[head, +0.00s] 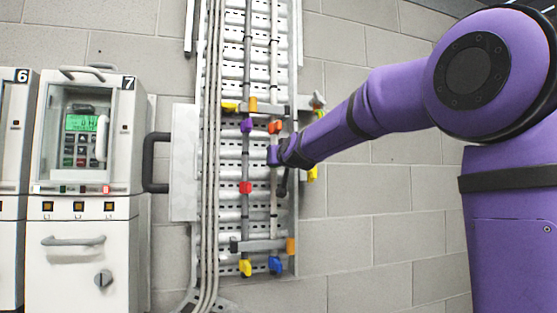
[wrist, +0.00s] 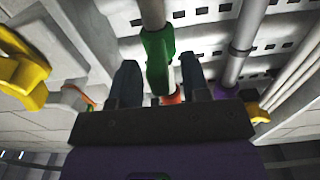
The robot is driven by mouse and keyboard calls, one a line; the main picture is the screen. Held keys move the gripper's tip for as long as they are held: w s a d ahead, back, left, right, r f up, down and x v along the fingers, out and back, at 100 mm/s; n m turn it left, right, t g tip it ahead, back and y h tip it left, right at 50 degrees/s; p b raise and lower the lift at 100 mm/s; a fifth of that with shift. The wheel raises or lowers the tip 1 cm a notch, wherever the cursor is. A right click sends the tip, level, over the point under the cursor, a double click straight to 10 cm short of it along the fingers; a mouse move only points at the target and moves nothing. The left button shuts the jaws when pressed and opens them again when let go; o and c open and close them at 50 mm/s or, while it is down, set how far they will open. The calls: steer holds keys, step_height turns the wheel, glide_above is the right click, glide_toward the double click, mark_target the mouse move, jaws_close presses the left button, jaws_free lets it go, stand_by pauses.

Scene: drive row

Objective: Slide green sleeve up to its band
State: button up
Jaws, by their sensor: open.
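The green sleeve (wrist: 158,60) sits around a grey upright pipe (wrist: 153,12) in the wrist view. My gripper (wrist: 160,72) is open, with one dark finger on each side of the sleeve. Narrow gaps show between fingers and sleeve, so I see no grip on it. In the head view my gripper (head: 275,157) is at the right-hand pipe of the rack, below an orange-red sleeve (head: 275,127), and hides most or all of the green sleeve. I cannot make out the green sleeve's band in either view.
A purple sleeve (head: 246,125) and a red sleeve (head: 246,187) are on the left pipe. Crossbars span the rack above (head: 262,106) and below (head: 262,244). A yellow part (head: 312,172) is just right of my gripper; the wrist view shows a large yellow part (wrist: 24,72) at left.

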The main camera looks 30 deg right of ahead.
steer(key=s+a, duration=0.2)
steer(key=s, duration=0.8)
steer(key=shift+s, duration=0.3)
steer(key=s+a+f+g+y, duration=0.1)
steer(key=s+f+g, duration=0.3)
steer(key=s+f, duration=0.5)
steer(key=s+a+f+n+g+y, duration=0.1)
steer(key=s+a+f+g, duration=0.3)
steer(key=s+f, duration=0.6)
steer(key=s+a+f+n+g+y, duration=0.1)
steer(key=s+a+f+g, duration=0.2)
steer(key=s+f, duration=0.6)
steer(key=shift+s+f+g, duration=0.35)
steer(key=shift+s+g, duration=0.35)
steer(key=shift+s, duration=0.45)
steer(key=shift+a, duration=0.2)
